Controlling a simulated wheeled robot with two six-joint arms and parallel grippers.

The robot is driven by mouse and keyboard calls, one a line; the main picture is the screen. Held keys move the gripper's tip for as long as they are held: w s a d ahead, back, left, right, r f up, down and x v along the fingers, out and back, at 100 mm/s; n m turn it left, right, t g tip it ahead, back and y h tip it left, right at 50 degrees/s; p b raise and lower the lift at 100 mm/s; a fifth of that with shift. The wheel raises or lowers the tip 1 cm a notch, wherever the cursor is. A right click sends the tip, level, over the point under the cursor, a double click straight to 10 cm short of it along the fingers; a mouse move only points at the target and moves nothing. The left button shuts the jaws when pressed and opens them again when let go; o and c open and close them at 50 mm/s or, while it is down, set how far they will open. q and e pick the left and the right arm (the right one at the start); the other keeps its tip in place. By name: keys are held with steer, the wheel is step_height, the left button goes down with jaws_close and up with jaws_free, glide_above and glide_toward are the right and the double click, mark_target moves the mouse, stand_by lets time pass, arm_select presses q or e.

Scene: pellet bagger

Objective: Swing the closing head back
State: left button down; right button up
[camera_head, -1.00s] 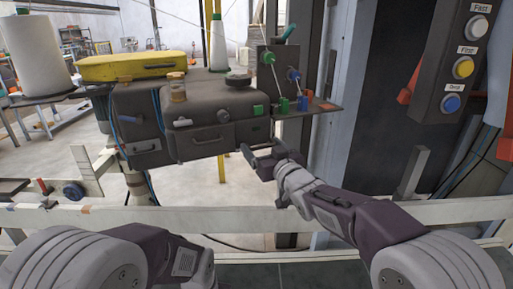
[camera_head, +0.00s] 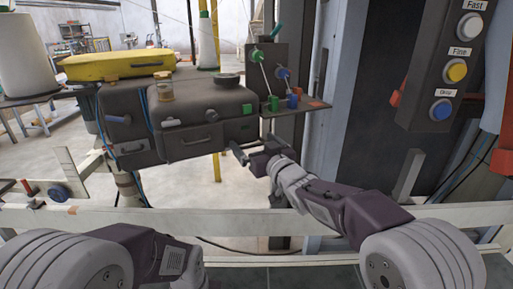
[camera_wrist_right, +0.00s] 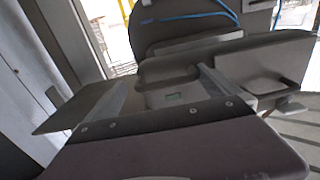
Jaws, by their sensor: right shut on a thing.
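The closing head (camera_head: 200,110) is a dark grey boxy machine with drawer-like handles, a small jar and a yellow case (camera_head: 120,65) on top. It stands beyond the white rail, left of the middle in the head view. My right gripper (camera_head: 256,156) is at its lower right corner, shut on a dark grab handle (camera_head: 239,153). In the right wrist view, the grey machine body (camera_wrist_right: 235,60) fills the space ahead of the fingers; the grip itself is partly hidden. My left forearm shows at the lower left, but its gripper is out of view.
A bracket plate (camera_head: 305,107) with green and blue knobs sits just right of the head. A white rail (camera_head: 330,222) crosses in front, below my right arm. A button panel (camera_head: 441,75) and a grey column (camera_head: 345,130) stand on the right. Thread cones (camera_head: 27,55) stand at the left.

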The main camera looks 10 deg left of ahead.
steer(key=v, duration=0.8)
steer(key=shift+s+d+b, duration=0.3)
